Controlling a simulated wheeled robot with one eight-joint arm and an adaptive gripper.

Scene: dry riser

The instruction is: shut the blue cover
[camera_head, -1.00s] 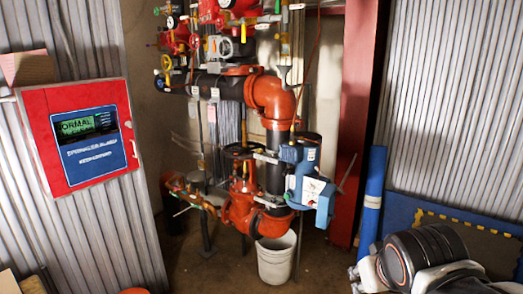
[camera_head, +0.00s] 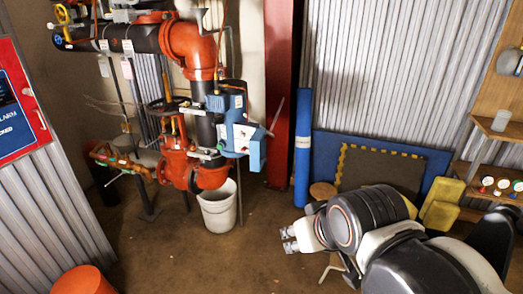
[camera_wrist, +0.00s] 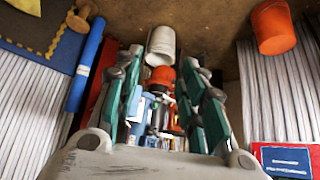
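A blue box (camera_head: 240,137) with a pale front face and blue parts is mounted on the red and black riser pipe (camera_head: 190,45) in the head view. I cannot tell which part is the cover or how far it stands open. In the wrist view, which looks upside down, blue parts (camera_wrist: 137,125) show between the fingers, partly hidden. My gripper (camera_head: 289,239) is at lower centre in the head view, to the right of and in front of the box, apart from it. The wrist view shows its green-padded fingers (camera_wrist: 165,75) spread with nothing held.
A white bucket (camera_head: 218,210) stands under the riser. A red panel with a blue face (camera_head: 18,115) is on the left wall. A blue roll (camera_head: 302,150) and mats (camera_head: 378,170) lean at the back. An orange bucket (camera_head: 82,281) is at lower left. Floor between is clear.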

